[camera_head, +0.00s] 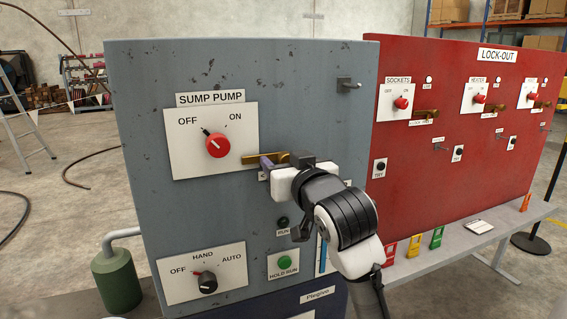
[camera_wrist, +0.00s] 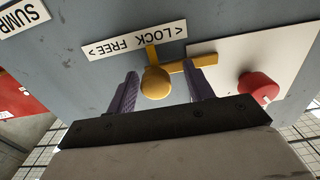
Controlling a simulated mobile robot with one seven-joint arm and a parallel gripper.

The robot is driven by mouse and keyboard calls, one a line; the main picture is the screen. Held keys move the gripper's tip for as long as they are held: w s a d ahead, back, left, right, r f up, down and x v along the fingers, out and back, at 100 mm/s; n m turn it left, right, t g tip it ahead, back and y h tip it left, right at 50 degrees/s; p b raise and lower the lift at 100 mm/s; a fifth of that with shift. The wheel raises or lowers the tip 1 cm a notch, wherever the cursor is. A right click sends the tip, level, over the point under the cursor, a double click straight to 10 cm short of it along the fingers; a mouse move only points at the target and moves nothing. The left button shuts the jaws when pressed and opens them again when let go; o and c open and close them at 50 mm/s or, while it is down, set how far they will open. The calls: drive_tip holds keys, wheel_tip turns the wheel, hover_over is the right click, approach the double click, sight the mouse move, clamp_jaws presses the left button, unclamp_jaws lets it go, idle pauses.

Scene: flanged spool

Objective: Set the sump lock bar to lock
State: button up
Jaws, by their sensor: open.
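The brass sump lock bar (camera_head: 268,158) is on the grey panel, right of the red SUMP PUMP switch (camera_head: 218,146). That switch's pointer is toward OFF. My gripper (camera_head: 268,168) is in front of the bar and hides part of it and the label below. In the wrist view the bar (camera_wrist: 202,61) reaches toward the red switch (camera_wrist: 258,86) and overlaps the edge of its white plate. Its round brass knob (camera_wrist: 156,83) sits between my two open purple fingers (camera_wrist: 160,92), with a gap at the right finger. The LOCK/FREE label (camera_wrist: 135,40) shows upside down.
Below are the HAND/AUTO selector (camera_head: 208,283) and a green HOLD-RUN button (camera_head: 285,263). A small metal peg (camera_head: 348,85) sticks out at upper right. The red LOCK-OUT panel (camera_head: 440,190) with similar switches stands to the right.

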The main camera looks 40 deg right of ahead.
drive_tip(key=b+v, duration=0.3)
drive_tip(key=v, duration=1)
drive_tip(key=shift+s+a, duration=0.15)
drive_tip(key=shift+s, duration=0.1)
